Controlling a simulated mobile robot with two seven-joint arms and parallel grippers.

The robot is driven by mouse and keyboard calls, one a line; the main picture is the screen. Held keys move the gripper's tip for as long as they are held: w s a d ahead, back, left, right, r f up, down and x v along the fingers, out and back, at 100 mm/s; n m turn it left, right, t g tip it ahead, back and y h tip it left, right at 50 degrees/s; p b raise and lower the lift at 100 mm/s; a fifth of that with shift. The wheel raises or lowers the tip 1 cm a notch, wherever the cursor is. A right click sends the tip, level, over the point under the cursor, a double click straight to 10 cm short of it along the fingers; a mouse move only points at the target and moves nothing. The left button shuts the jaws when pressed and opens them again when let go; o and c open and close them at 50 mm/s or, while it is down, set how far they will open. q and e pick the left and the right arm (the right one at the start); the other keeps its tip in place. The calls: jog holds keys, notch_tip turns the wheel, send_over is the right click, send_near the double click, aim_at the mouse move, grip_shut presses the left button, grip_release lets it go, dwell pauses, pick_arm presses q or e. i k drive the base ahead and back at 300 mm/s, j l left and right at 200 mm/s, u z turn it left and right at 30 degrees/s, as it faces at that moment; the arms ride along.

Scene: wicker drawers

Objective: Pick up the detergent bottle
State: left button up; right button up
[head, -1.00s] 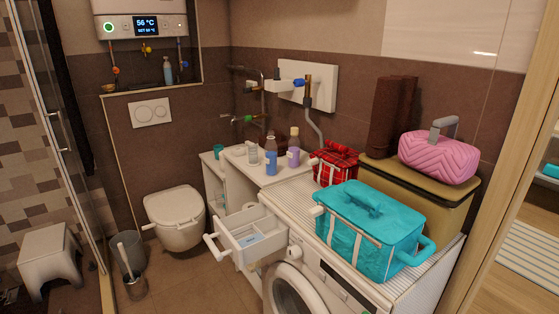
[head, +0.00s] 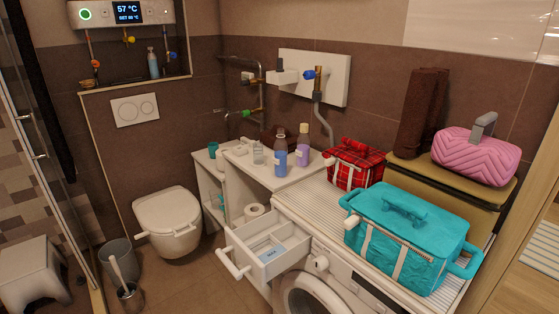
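A blue bottle (head: 281,157) with a grey cap stands upright on the white counter (head: 296,172). A purple bottle (head: 303,144) with a light label stands just behind and to the right of it. I cannot tell from the labels which one is the detergent bottle. Neither of my grippers is in view.
A white drawer (head: 262,245) stands open below the counter. The washing machine (head: 320,290) is at its right, with a turquoise bag (head: 408,235) and a red plaid bag (head: 355,165) on top. A toilet (head: 168,220) stands left; the floor (head: 190,280) before it is clear.

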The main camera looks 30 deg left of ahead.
aim_at(281, 148)
jog(key=j+z, duration=0.25)
jog(key=j, duration=2.35)
